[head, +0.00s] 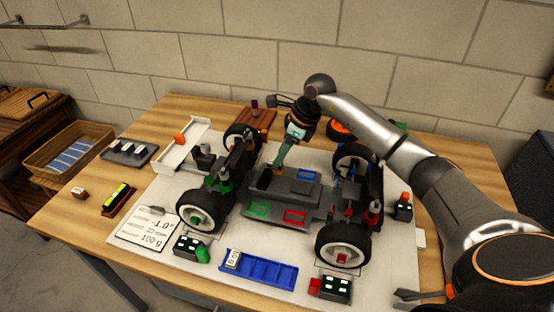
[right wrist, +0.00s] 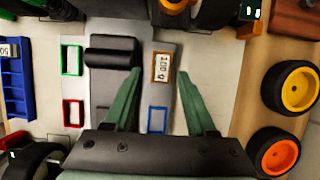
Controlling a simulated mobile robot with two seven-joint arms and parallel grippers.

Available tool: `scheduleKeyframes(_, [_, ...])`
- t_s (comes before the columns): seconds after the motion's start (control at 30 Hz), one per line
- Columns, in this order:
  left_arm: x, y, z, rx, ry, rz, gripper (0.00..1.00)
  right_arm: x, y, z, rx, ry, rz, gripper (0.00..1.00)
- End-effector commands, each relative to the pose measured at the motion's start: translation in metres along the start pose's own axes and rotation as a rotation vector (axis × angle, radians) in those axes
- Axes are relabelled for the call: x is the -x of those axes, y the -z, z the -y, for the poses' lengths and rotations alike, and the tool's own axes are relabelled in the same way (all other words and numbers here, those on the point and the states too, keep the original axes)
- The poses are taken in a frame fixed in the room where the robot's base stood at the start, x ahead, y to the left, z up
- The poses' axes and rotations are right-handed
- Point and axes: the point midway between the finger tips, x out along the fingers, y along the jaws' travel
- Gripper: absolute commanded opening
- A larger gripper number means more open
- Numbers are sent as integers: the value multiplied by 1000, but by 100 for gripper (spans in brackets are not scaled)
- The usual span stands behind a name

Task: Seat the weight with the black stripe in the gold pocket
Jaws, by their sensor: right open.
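My right gripper (right wrist: 158,75) is open, its two green fingers on either side of the gold pocket (right wrist: 154,80) in the car's grey deck. A small weight with a pale label reading about 100 (right wrist: 162,66) sits within the gold frame between the fingers, with a gap on each side. I cannot make out a black stripe on it or tell how deep it sits. In the head view the right gripper (head: 279,166) reaches down to the deck and hides the gold pocket.
The deck also has green (head: 257,210), red (head: 294,216) and blue (right wrist: 157,120) frames. A blue tray (head: 272,275) holds a weight (head: 233,259) at the front. Another weight (head: 79,191) is on the table's left. Large wheels (head: 343,245) and suspension parts surround the deck.

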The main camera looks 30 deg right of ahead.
Motion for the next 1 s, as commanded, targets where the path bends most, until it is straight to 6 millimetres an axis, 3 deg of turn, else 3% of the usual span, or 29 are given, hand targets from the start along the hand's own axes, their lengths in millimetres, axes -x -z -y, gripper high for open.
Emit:
scheduleKeyframes(0.03, [1,-2,0,0,1,5,50,15,-1,2,1,6,2,56])
scheduleKeyframes(0.2, [2,-1,1,1,3,4,50,53,-1,2,0,8,5,56])
scheduleKeyframes(0.4, [3,2,2,1,6,-2,50,81,-1,2,0,7,5,56])
scheduleKeyframes(1.0, [3,5,3,2,8,-9,50,89,-1,2,0,5,6,56])
